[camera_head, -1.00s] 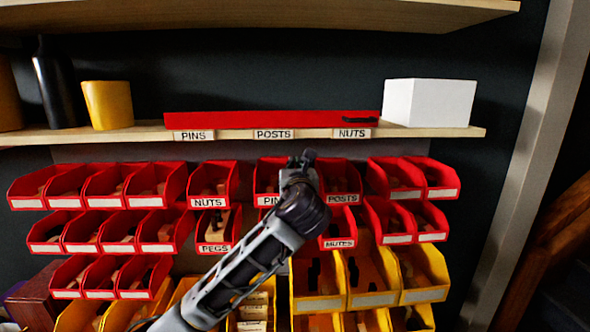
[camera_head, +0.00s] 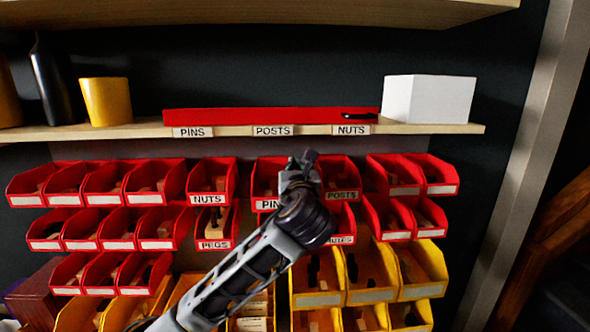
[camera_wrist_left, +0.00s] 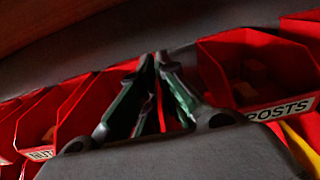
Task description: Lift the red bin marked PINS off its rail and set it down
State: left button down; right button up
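The red bin marked PINS (camera_head: 264,185) hangs in the top row in the head view. Its right side and the end of its label are hidden behind my left gripper (camera_head: 304,159). The gripper comes up from below and stands between this bin and the red POSTS bin (camera_head: 343,180). In the left wrist view its two fingers (camera_wrist_left: 157,60) come nearly together at the tips, with red bin surface showing between them lower down. I cannot tell whether they pinch a bin wall. My right gripper is in neither view.
A red NUTS bin (camera_head: 211,181) hangs to the left, with a PEGS bin (camera_head: 213,228) below it. Yellow bins (camera_head: 371,276) fill the lower rows.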

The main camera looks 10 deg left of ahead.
pick_arm(q)
jog(key=s+d, duration=0.2)
jog(key=s, duration=1.1)
jog(key=shift+d, duration=0.35)
dwell(2.1)
dwell(0.7)
